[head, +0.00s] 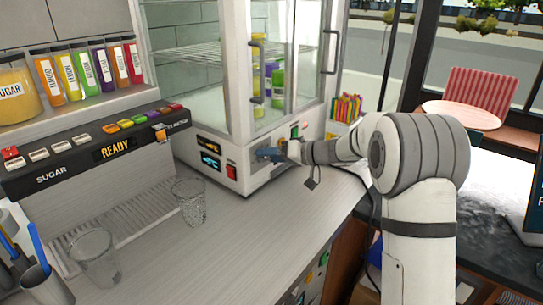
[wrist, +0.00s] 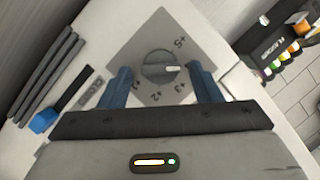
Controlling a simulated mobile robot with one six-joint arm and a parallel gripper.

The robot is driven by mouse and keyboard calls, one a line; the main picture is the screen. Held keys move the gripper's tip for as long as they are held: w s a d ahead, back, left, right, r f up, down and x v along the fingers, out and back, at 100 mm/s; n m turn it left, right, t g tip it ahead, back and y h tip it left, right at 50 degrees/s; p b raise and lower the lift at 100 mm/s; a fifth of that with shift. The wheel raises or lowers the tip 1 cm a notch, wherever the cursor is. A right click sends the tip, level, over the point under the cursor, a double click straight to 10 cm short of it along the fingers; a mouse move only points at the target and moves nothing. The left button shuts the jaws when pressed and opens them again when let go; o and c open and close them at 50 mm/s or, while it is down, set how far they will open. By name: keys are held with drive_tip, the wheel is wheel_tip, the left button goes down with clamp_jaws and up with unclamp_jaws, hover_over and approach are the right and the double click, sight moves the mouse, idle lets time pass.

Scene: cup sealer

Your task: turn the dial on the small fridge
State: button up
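The small fridge (head: 226,95) is a white glass-door cabinet on the counter, with shelves and coloured bottles inside. Its round grey dial (wrist: 158,70) shows in the wrist view on a grey diamond plate with numbers such as +5, +3 and +2. A white mark on the dial points to the right of the picture. My gripper (wrist: 159,67) is open, with one blue finger on each side of the dial and a visible gap to it. In the head view my gripper (head: 270,154) is at the fridge's lower front panel and hides the dial.
A red switch (head: 231,171) and small display are left of my gripper on the panel. Two clear cups (head: 190,203) stand on the counter. A sugar dispenser (head: 95,150) reading READY is at left. A blue-tipped black lever (wrist: 45,121) is beside the dial plate.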

drive_tip(key=c, duration=0.9)
drive_tip(key=shift+c, duration=0.2)
drive_tip(key=shift+f+b, duration=0.15)
drive_tip(key=shift+b, duration=0.3)
drive_tip(key=m+y+b, duration=0.1)
drive_tip(key=m+b, duration=0.1)
drive_tip(key=b, duration=0.1)
drive_tip(key=f+m+g+y+b, duration=0.1)
drive_tip(key=m+b, duration=0.2)
drive_tip(key=shift+w+d+y, duration=0.15)
drive_tip(key=shift+w+y, duration=0.05)
drive_tip(key=shift+y, duration=0.1)
drive_tip(key=m+y+b, duration=0.2)
drive_tip(key=m+b, duration=0.1)
drive_tip(key=m, duration=0.3)
drive_tip(key=shift+f, duration=0.15)
drive_tip(key=m+t+y, duration=0.1)
drive_tip(key=m, duration=0.2)
drive_tip(key=m+t+y, duration=0.1)
drive_tip(key=m, duration=0.3)
drive_tip(key=shift+s+f+m+t+b, duration=0.2)
drive_tip(key=shift+m+t+b, duration=0.1)
drive_tip(key=shift+t+b, duration=0.1)
drive_tip(key=shift+m, duration=0.3)
